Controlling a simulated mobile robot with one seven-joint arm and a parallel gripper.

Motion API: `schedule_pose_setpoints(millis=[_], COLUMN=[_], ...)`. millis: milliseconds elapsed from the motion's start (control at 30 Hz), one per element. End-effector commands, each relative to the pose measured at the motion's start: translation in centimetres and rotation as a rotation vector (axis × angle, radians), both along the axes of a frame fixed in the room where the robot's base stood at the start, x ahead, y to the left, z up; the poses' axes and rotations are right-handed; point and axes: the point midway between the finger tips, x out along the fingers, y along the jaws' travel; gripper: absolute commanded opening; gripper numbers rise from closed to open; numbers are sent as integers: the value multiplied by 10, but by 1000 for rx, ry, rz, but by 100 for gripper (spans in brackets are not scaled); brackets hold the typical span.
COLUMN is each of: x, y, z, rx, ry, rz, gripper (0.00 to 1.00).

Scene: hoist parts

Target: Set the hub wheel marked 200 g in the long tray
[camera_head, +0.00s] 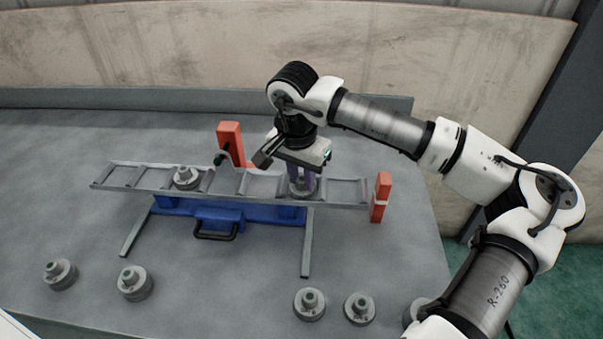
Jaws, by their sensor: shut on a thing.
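The long grey tray (345,205) is divided into a row of compartments and lies across a blue base. My gripper (303,181) points down over the right part of the tray, shut on a grey hub wheel (302,189). This wheel is at one of the right-hand compartments; I cannot tell whether it touches the tray floor. Another hub wheel (186,177) sits in a compartment towards the left end. The weight marks are too small to read, so I cannot tell which wheel is the 200 g one.
More hub wheels stand on the table at the front left (60,273), (135,283) and front right (309,304), (359,308); another (418,312) is partly behind my arm. Orange posts stand behind the tray (230,144) and at its right end (380,197). The front middle table is clear.

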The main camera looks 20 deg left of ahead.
Motion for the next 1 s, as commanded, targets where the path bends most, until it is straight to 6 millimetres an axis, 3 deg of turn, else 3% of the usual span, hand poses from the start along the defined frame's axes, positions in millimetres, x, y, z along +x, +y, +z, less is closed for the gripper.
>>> schedule_pose_setpoints(millis=[133, 167, 300, 733, 1000], x=[0, 0, 0, 0, -6], y=[0, 0, 0, 0, 1], z=[-4, -3, -3, 6, 60], rx=[0, 0, 0, 0, 0], ry=[0, 0, 1, -2, -4], rz=[0, 0, 0, -1, -1], gripper=[0, 25, 44, 44, 44])
